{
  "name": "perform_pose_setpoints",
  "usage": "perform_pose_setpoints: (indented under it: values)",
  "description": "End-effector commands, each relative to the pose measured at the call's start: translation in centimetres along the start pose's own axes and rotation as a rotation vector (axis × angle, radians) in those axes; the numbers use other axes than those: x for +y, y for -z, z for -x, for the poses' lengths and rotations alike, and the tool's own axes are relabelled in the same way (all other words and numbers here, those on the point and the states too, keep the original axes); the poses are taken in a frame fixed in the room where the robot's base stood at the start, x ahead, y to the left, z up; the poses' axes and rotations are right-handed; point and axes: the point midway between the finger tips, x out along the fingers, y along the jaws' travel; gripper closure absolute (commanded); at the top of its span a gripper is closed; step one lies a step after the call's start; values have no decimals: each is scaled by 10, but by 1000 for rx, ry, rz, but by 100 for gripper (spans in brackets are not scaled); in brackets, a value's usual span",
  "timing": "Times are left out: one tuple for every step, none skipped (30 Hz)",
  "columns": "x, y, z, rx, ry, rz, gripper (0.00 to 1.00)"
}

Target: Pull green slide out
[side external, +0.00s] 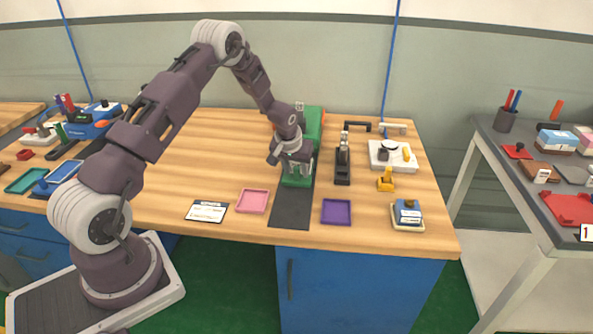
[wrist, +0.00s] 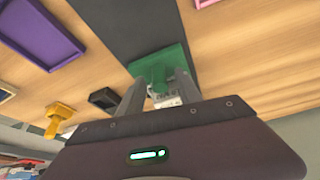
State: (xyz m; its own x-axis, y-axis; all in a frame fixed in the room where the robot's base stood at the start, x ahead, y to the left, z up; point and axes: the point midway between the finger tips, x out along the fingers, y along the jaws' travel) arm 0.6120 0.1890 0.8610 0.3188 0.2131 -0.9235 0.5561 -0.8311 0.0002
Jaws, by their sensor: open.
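A green device (side external: 313,122) stands on the dark mat (side external: 291,212) towards the back of the table. Its low green front part (side external: 297,181), which looks like the slide, shows just below my gripper (side external: 296,168). In the wrist view, green material (wrist: 160,66) lies beyond and between the fingers of my gripper (wrist: 158,88), with a small white piece (wrist: 167,101) close to them. My gripper is open and points down at the device. Whether a finger touches the green part cannot be told. My wrist hides part of the device in the side view.
A pink tray (side external: 252,201) and a purple tray (side external: 336,212) flank the mat. A black press-like tool (side external: 343,165) stands close on the right. A yellow piece (side external: 386,180) and a blue block (side external: 407,211) are farther right. The wood left of my gripper is clear.

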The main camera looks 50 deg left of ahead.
Motion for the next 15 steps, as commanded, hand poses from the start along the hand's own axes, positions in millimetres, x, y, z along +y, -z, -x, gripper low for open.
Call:
perform_pose_setpoints:
  values:
    - [0, 0, -4, 0, 0, 0, 59]
    - [0, 0, -6, 0, 0, 0, 59]
    - [0, 0, -7, 1, 0, 0, 59]
    - [0, 0, -7, 0, 0, 0, 59]
    - [0, 0, -7, 0, 0, 0, 59]
    - [0, 0, -7, 0, 0, 0, 59]
    - [0, 0, -7, 0, 0, 0, 59]
    - [0, 0, -7, 0, 0, 0, 59]
    - [0, 0, -7, 0, 0, 0, 59]
    - [0, 0, -7, 0, 0, 0, 65]
    - [0, 0, -7, 0, 0, -1, 70]
    - [0, 0, -6, 0, 0, -1, 78]
    - [0, 0, -6, 0, 0, 0, 84]
    - [0, 0, -6, 0, 0, 0, 90]
    - [0, 0, -6, 0, 0, -1, 98]
